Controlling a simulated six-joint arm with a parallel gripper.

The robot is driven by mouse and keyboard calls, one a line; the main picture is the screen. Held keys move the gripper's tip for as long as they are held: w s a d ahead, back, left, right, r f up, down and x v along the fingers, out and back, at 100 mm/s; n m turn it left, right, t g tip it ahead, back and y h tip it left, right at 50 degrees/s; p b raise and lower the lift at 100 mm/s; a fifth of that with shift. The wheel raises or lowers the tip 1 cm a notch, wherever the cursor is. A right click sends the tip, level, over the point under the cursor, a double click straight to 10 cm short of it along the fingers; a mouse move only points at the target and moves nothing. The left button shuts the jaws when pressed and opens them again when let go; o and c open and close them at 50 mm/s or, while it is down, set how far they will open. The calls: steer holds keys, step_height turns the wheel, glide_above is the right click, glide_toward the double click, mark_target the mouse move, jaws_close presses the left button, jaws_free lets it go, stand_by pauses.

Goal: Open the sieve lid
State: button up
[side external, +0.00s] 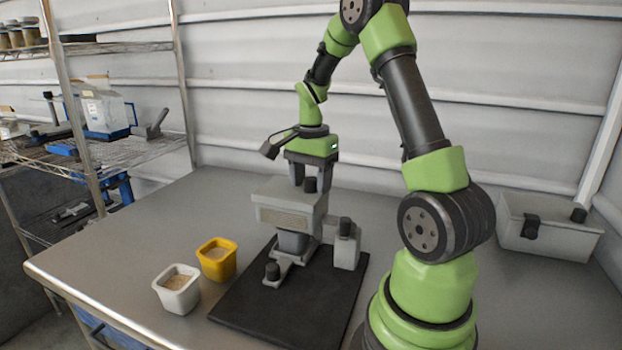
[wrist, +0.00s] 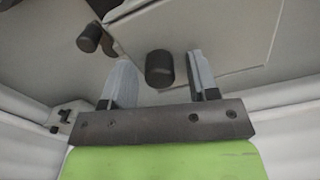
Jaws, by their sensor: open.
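The sieve lid (side external: 284,190) is the pale grey flat top of the boxy hopper (side external: 283,215) in the middle of the side view. It looks closed. A black knob (side external: 310,185) stands up on it. My gripper (side external: 311,177) is open, points down and is at the knob. In the wrist view the lid (wrist: 205,28) fills the upper middle, and its knob (wrist: 159,69) lies between the two spread fingers, with a visible gap on each side. Whether the fingers reach down around the knob is hard to tell.
The hopper stands on a black mat (side external: 240,305). Beside it is a grey block with a black knob (side external: 346,245). A yellow cup (side external: 217,262) and a white cup (side external: 177,291) stand left of the mat. A grey bin (side external: 550,235) is at the right. The table's left part is clear.

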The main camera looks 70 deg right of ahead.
mark_target(266, 183)
jaws_close()
steer(key=w, duration=1)
steer(key=shift+w+a, duration=0.1)
jaws_free()
steer(key=shift+r, duration=0.1)
step_height(266, 183, up, 10)
stand_by(0.5)
